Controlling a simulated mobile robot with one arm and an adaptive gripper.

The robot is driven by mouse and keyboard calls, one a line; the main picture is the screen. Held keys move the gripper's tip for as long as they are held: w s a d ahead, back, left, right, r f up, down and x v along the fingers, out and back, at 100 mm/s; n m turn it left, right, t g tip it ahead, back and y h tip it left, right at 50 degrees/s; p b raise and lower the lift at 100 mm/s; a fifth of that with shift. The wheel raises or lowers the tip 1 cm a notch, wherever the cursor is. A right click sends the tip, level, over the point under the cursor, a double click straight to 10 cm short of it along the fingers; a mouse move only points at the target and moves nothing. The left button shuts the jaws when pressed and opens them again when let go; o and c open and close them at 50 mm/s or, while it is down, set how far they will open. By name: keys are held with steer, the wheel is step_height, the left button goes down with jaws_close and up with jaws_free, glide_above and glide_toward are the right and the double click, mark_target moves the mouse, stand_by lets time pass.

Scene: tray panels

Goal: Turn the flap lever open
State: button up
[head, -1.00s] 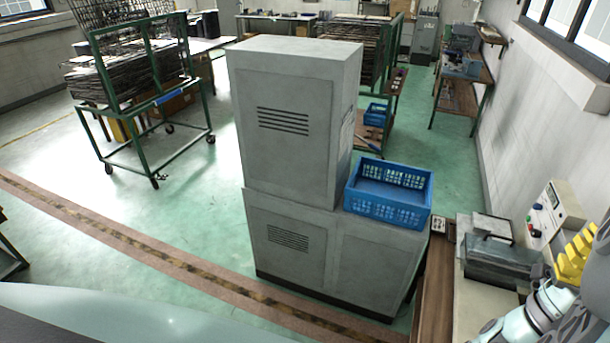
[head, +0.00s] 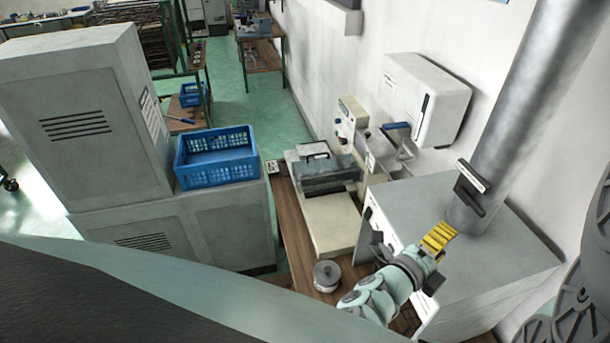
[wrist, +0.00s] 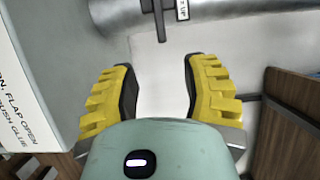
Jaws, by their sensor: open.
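The flap lever (head: 468,198) is a dark bar on the grey metal pipe (head: 530,90), with a small white label plate beside it. In the wrist view the dark lever (wrist: 159,20) hangs at the top centre, on the pipe (wrist: 110,12), beside a white label. My gripper (head: 440,234) has yellow ridged fingers and is in front of and slightly below the lever in the head view, apart from it. In the wrist view my gripper (wrist: 160,75) is open and empty, with the lever beyond the gap between the fingers.
A grey cabinet (head: 510,262) stands under the pipe. A wooden bench (head: 292,222) with a machine (head: 332,222) and a lidded pot (head: 327,273) is to the left. A blue crate (head: 217,158) sits on another cabinet. A panel with printed text (wrist: 15,95) is left in the wrist view.

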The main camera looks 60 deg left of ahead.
mark_target(476, 211)
steer(key=w, duration=1.3)
steer(key=shift+w+a, duration=0.15)
steer(key=shift+w, duration=0.2)
jaws_close()
